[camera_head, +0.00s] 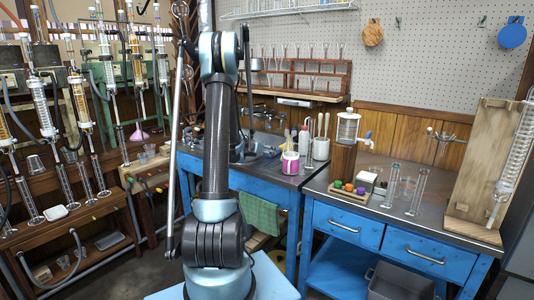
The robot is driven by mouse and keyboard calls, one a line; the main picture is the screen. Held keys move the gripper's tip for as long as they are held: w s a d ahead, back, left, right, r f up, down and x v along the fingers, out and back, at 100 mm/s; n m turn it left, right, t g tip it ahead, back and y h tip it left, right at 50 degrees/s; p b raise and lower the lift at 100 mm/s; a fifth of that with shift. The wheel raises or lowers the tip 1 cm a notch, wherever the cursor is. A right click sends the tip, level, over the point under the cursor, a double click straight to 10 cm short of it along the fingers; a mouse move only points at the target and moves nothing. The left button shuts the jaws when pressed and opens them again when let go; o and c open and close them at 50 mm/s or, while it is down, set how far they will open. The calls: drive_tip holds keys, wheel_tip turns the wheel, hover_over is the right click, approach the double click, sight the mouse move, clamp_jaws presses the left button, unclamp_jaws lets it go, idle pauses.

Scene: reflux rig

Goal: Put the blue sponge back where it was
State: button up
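I cannot make out a blue sponge in the head view. My arm stands in the middle of the picture, and its far part reaches down behind the upright link towards the sink counter (262,142). My gripper (247,153) seems to be the dark shape low over that counter, mostly hidden by my own arm. Whether its fingers are open or hold anything does not show.
A pink-labelled tub (290,164), a bottle and a white holder (320,148) stand at the counter's right end. The right blue bench (398,222) carries a dispenser (347,130), a tray of coloured balls and glass cylinders. Glassware racks fill the left. A green towel (262,214) hangs below the counter.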

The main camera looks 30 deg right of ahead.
drive_tip(key=v, duration=1)
drive_tip(key=s+a+r+m+y, duration=0.25)
drive_tip(key=s+a+m, duration=0.35)
drive_tip(key=a, duration=0.4)
drive_tip(key=s+a+r+m+y, duration=0.1)
drive_tip(key=s+a+m+y, duration=0.2)
drive_tip(key=s+a+m, duration=0.5)
drive_tip(key=s+a+f+m+g+y, duration=0.1)
drive_tip(key=s+a+f+m+y, duration=0.2)
drive_tip(key=s+a, duration=0.8)
drive_tip(key=s+a+f+m+g+y, duration=0.1)
drive_tip(key=s+a+f+m+y, duration=0.3)
drive_tip(key=s+a, duration=0.7)
drive_tip(key=shift+s+a+f+m+g, duration=0.4)
drive_tip(key=shift+a+f+m, duration=0.15)
drive_tip(key=shift+a, duration=0.3)
drive_tip(key=shift+w, duration=0.1)
